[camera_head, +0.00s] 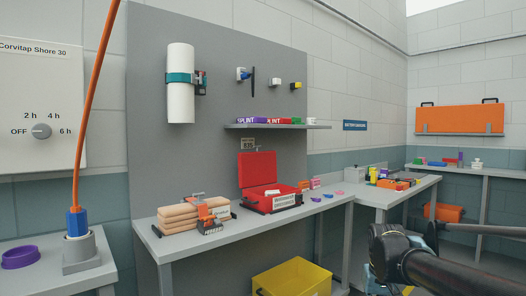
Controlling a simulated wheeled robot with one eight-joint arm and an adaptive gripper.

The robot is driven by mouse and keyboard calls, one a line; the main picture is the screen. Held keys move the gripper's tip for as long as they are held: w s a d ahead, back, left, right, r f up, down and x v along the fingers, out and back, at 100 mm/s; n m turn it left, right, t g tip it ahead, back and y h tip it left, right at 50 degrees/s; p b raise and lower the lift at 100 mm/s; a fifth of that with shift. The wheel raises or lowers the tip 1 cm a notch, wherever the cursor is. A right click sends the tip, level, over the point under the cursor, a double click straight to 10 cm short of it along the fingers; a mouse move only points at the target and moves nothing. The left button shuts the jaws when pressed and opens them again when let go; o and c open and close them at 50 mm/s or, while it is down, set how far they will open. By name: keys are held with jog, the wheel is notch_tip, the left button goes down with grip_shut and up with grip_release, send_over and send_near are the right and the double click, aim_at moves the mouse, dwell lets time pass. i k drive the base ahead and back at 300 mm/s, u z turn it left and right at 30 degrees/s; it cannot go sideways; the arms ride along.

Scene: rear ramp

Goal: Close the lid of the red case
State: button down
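The red case (268,200) stands on the grey bench (225,232) against the grey wall panel. Its lid (259,169) is open and raised roughly upright at the back. Something pale lies inside the case, too small to make out. A white label is on the case's front. My dark arm (445,272) reaches in from the lower right, well to the right of and nearer than the case. The gripper's fingers cannot be made out.
Tan stacked pads (185,217) and an orange-and-grey device (209,218) sit left of the case. A shelf (277,126) hangs above it. A yellow bin (292,277) stands below the bench. Small coloured items lie to the case's right.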

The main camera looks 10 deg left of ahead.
aim_at(258, 169)
jog(key=u, duration=0.05)
jog(key=i, duration=1)
jog(key=z, duration=0.05)
